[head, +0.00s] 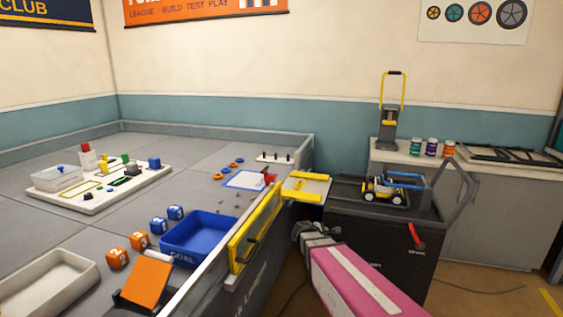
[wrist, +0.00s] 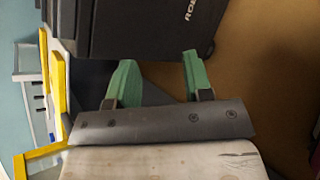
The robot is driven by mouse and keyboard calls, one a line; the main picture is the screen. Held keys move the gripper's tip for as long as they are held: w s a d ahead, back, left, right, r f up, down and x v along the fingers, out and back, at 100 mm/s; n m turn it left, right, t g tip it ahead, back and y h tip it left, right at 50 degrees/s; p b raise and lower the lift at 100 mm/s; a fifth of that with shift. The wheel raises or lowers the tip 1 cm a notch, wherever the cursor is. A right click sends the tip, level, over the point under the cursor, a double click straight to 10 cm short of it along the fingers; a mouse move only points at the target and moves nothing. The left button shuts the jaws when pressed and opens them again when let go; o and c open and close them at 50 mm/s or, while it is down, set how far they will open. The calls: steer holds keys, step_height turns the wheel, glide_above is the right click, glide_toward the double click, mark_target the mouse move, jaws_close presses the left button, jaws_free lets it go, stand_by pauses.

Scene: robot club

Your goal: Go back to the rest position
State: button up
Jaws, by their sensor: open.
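My gripper (wrist: 158,60) shows in the wrist view with its two green fingers spread apart and nothing between them. Beyond the fingertips is the side of the dark cart (wrist: 140,25), with brown floor to the right. In the head view my pink arm reaches up from the lower right, and the grey end with my gripper (head: 304,229) is between the field's near wall and the dark cart (head: 365,240). The fingers are hard to make out there. Whether they touch the cart cannot be told.
A yellow gate (head: 255,228) lines the field wall, left of my gripper. A yellow platform (head: 306,187) bridges wall and cart. A small yellow robot car (head: 383,191) sits on the cart. A blue goal tray (head: 199,235) lies inside the field. Floor is open at lower right.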

steer(key=s+f+m+g+y, duration=0.3)
steer(key=s+m+g+y, duration=0.4)
steer(key=s+m, duration=1)
steer(key=shift+s+m+y, duration=0.3)
steer(key=shift+s+y, duration=0.6)
steer(key=shift+s, duration=0.1)
